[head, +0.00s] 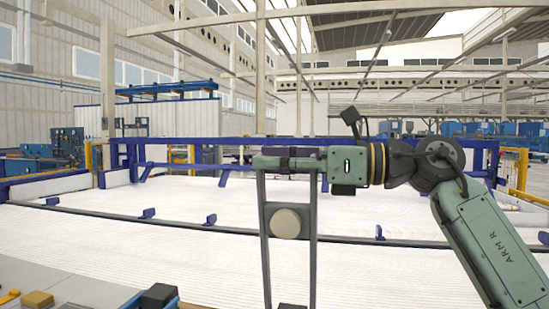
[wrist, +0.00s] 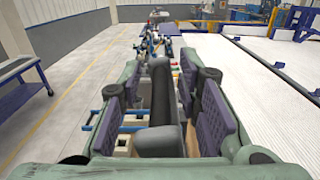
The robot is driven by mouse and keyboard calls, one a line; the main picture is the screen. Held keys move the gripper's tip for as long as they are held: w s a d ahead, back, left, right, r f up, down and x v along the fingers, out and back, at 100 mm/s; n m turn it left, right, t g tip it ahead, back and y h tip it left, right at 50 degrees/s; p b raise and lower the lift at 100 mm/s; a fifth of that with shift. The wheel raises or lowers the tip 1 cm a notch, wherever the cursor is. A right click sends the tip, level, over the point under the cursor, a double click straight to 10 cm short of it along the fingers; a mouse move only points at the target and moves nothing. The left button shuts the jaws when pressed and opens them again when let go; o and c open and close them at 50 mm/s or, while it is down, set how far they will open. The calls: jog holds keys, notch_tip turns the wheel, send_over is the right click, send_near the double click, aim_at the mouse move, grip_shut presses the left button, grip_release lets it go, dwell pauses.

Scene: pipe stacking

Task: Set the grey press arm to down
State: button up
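The grey press arm (head: 264,245) stands upright in the head view as a frame of two tall bars with a crossbar and a pale round disc (head: 286,223). My gripper (head: 285,161) is at its top end, reaching in from the right and lying level. In the wrist view a dark grey bar (wrist: 160,105), apparently part of the press arm, lies between the purple finger pads of my gripper (wrist: 162,122). Gaps show on both sides of the bar, so the fingers look open around it. Contact farther down is hidden.
A black block (head: 158,297) and a yellow block (head: 37,300) sit at the lower left of the head view. A wide white ribbed bed (head: 130,235) with blue stops lies behind. The wrist view shows a blue-framed table (wrist: 20,66) at left and open floor beside it.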

jog(key=shift+c, duration=0.3)
grip_shut()
dwell(0.4)
